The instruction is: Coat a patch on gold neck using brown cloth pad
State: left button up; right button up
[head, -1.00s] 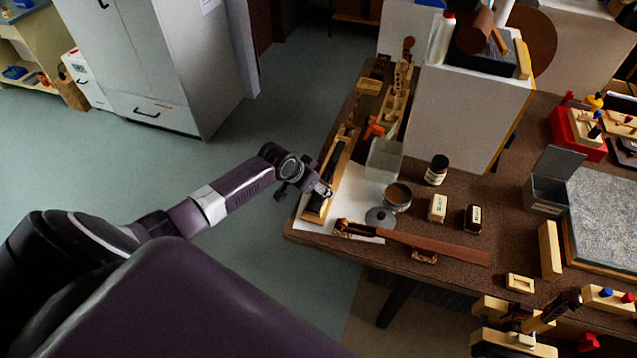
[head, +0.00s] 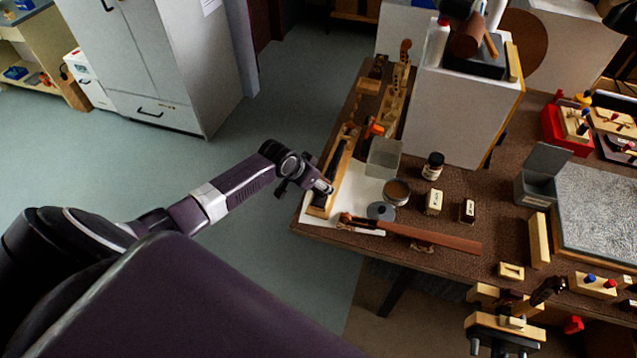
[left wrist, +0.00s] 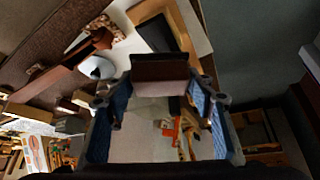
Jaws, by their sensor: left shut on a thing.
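My left gripper (head: 320,187) is over the bench's near left corner, beside the lower end of a neck. That neck has a black fingerboard (head: 337,168) and lies in a pale gold wooden cradle; it also shows at the top of the left wrist view (left wrist: 168,30). I take it for the gold neck, but its colour is hard to tell. The left wrist view shows my left gripper (left wrist: 158,92) shut on a brown pad (left wrist: 160,70). Whether the pad touches the neck is hidden.
A red-brown neck (head: 430,238) lies along the bench's front. A round tin (head: 396,192), a grey lid (head: 380,211), a clear box (head: 383,158) and a dark bottle (head: 433,166) stand near my left gripper. A tall white block (head: 462,110) rises behind. Open floor lies left.

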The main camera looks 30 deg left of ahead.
pick_arm(q)
jog(key=shift+s+r+p, duration=0.1)
jog(key=shift+r+p, duration=0.8)
jog(key=shift+r, duration=0.55)
jog(key=shift+f, duration=0.1)
jog(key=shift+d, duration=0.1)
